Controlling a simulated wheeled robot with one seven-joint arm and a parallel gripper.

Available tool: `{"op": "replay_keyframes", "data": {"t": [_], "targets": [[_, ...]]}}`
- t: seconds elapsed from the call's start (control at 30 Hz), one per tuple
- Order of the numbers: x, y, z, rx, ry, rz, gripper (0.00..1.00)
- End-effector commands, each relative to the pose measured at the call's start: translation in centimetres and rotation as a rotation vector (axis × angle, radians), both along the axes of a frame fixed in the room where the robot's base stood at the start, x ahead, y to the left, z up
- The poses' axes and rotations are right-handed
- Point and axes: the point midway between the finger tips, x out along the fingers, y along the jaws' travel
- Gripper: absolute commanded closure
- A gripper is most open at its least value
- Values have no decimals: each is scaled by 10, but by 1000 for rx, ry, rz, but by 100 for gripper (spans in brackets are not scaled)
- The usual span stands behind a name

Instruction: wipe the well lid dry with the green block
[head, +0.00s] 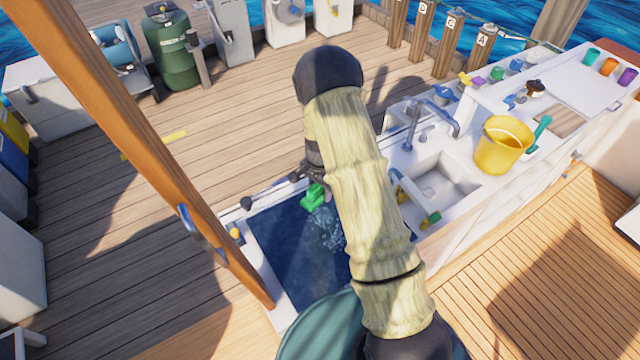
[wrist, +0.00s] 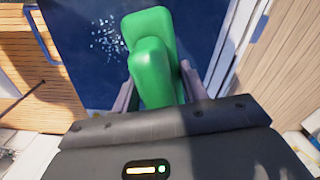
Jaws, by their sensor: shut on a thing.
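My gripper (wrist: 157,88) is shut on the green block (wrist: 150,50), which sits between the two fingers in the wrist view. In the head view the green block (head: 313,197) shows small beside my arm, over the dark blue well lid (head: 285,245). The lid also fills the top middle of the wrist view (wrist: 80,55). Pale speckles like water drops lie on the lid close to the block in both views. My arm hides the right part of the lid in the head view. I cannot tell whether the block touches the lid.
A wooden post (head: 130,130) slants up at the left of the lid. A white counter with a sink (head: 440,185) and a yellow bucket (head: 502,145) stands to the right. A green tank (head: 172,50) stands at the back left. The wooden deck (head: 235,120) behind the lid is mostly clear.

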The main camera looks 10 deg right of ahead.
Motion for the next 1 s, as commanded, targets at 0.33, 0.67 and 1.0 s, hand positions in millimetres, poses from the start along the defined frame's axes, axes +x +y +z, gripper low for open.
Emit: {"op": "replay_keyframes", "data": {"t": [0.33,0.67,1.0], "targets": [[5,0,6,3,-1,-95,78],[5,0,-7,3,-1,-93,78],[5,0,-41,3,-1,-93,78]]}}
